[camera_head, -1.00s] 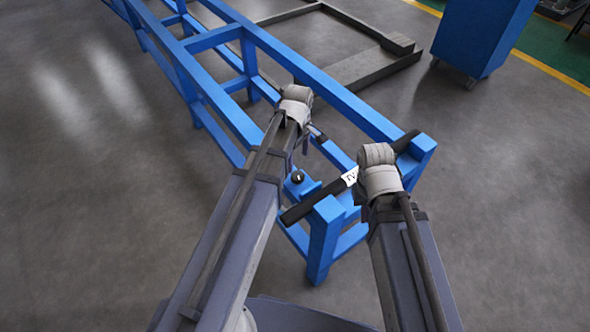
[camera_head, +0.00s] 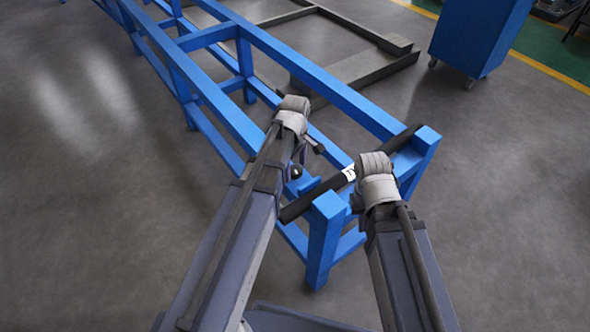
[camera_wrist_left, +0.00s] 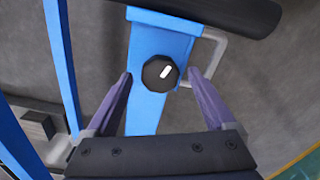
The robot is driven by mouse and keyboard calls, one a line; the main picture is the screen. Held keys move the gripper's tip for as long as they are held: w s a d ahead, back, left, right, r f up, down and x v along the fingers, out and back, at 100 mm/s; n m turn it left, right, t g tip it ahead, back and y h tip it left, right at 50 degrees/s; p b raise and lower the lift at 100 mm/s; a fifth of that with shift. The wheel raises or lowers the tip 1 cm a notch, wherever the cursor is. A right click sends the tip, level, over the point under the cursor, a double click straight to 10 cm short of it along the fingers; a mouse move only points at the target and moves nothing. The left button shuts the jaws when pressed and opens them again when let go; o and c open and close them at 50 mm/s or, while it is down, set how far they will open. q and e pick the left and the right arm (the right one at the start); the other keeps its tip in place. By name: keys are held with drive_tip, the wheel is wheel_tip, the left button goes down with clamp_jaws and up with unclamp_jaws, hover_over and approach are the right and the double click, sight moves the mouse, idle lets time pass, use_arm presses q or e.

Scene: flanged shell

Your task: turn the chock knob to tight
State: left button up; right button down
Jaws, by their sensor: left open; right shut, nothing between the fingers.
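The chock knob (camera_wrist_left: 157,74) is a black, many-sided knob with a white pointer mark, on a blue bracket (camera_wrist_left: 157,40). The mark slants toward the upper right in the left wrist view. The knob also shows small in the head view (camera_head: 296,172), beside my left arm. My left gripper (camera_wrist_left: 160,75) is open, its purple fingertips to the left and right of the knob with gaps on both sides. Whether the tips reach down to knob height I cannot tell. My right gripper (camera_head: 374,188) is over the frame's end, shut and empty; its fingertips are hidden by the wrist.
A black bar (camera_head: 298,208) with a white label lies across the blue frame's (camera_head: 326,225) near end, close to the knob. A grey bent handle (camera_wrist_left: 214,55) is right of the knob. A blue cabinet (camera_head: 480,35) stands far right.

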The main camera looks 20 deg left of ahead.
use_arm(q)
drive_tip(key=c, duration=1.4)
